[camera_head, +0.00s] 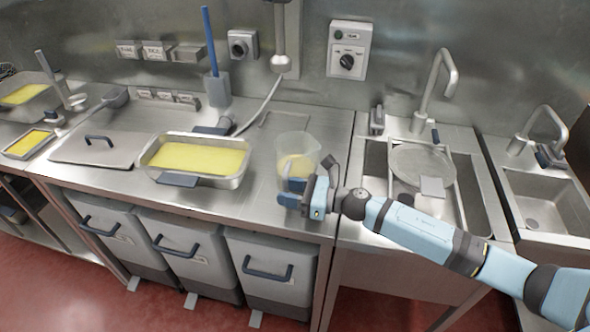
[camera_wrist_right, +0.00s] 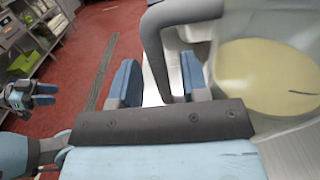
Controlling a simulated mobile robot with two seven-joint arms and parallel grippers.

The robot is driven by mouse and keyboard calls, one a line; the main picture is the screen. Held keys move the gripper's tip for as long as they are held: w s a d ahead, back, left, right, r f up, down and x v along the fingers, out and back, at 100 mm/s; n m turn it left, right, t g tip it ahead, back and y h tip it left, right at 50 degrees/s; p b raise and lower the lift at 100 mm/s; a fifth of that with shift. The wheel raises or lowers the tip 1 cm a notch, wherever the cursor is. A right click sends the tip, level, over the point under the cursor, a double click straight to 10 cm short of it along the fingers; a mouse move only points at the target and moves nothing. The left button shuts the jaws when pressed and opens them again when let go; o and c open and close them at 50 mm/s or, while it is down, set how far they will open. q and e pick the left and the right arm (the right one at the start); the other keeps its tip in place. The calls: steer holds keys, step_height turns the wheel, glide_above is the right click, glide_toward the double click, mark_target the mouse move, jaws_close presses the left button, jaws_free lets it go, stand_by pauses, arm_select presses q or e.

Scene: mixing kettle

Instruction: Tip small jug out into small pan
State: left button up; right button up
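The small jug (camera_head: 297,146) is clear and holds yellow liquid. It stands upright on the steel counter. My right gripper (camera_head: 294,190) is at its near side. In the right wrist view, the jug's dark handle (camera_wrist_right: 157,50) is between the gripper's two blue fingers (camera_wrist_right: 158,82), with a gap beside the left finger, so the gripper looks open around it. A steel pan (camera_head: 238,180) with yellow contents stands left of the jug; a smaller pan (camera_head: 10,153) is at far left. My left gripper (camera_wrist_right: 45,95) shows only in the wrist view.
A flat lid (camera_head: 90,152) lies left of the middle pan. A blue-handled tool stands in a grey holder (camera_head: 218,90) at the back. A sink with a round strainer (camera_head: 420,165) is on the right. Grey bins (camera_head: 270,275) are below the counter.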

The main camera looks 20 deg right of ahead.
jaws_close()
steer(key=shift+r, duration=0.1)
step_height(320, 180, up, 6)
steer(key=p, duration=0.4)
stand_by(0.3)
